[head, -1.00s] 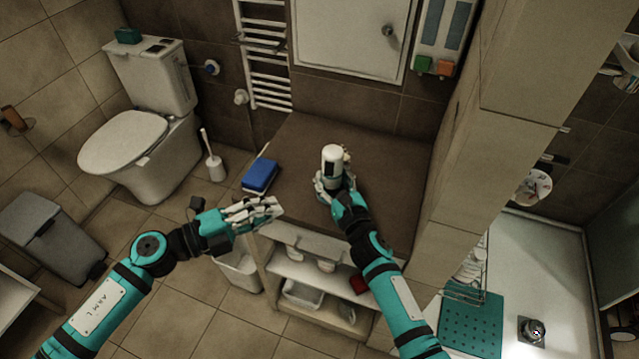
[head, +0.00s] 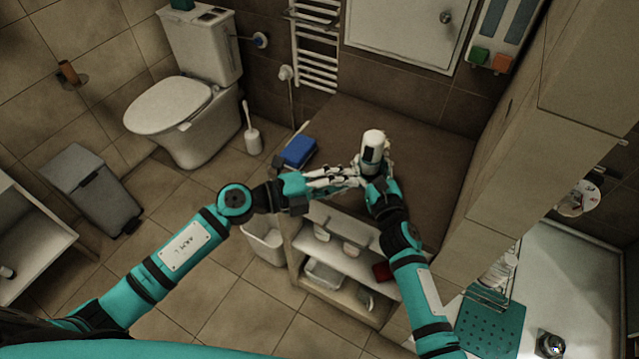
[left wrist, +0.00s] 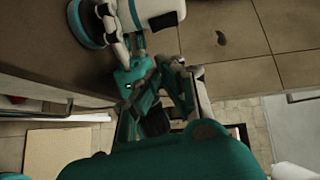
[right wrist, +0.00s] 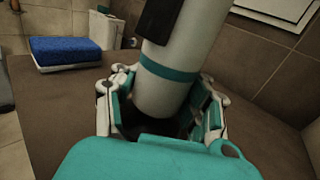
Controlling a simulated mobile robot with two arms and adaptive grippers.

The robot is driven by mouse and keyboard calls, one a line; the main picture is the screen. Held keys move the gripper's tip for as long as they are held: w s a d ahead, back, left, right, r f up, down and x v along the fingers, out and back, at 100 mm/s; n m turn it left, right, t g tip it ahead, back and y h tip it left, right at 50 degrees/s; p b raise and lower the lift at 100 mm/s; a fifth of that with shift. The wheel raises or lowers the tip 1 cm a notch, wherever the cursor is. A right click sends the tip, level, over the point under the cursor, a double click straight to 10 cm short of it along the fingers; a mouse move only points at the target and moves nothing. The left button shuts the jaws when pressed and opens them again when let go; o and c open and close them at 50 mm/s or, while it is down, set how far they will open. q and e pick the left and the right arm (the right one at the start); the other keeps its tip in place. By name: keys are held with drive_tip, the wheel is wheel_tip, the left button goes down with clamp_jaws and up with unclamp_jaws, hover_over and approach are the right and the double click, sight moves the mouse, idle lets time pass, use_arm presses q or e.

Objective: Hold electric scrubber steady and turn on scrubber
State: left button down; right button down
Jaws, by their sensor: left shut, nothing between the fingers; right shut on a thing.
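The electric scrubber (head: 373,147) is a white cylinder with a dark panel, held upright above the brown counter. In the right wrist view its white body (right wrist: 172,75) shows a teal band and leans slightly. My right gripper (head: 375,172) is shut around its lower part. My left gripper (head: 352,176) is shut and empty, its fingertips close beside the right gripper and the scrubber's lower left side; I cannot tell whether they touch. In the left wrist view the scrubber's white and teal body (left wrist: 150,12) is at the top. The scrubber's switch is not clearly visible.
A blue sponge (head: 299,152) lies on the left edge of the brown counter (head: 430,150). A shelf unit (head: 340,260) stands in front below it, with a bin (head: 263,242) at its left. A tiled pillar (head: 520,170) bounds the right side. The counter behind the scrubber is clear.

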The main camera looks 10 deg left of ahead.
use_arm(q)
drive_tip(key=w+d, duration=0.2)
drive_tip(key=w, duration=0.3)
drive_tip(key=s+a+f, duration=0.1)
drive_tip(key=s+a, duration=0.8)
drive_tip(key=shift+s+a+f, duration=0.2)
drive_tip(key=shift+f, duration=0.15)
use_arm(e)
drive_tip(key=c, duration=0.6)
unclamp_jaws()
drive_tip(key=shift+s+d, duration=0.1)
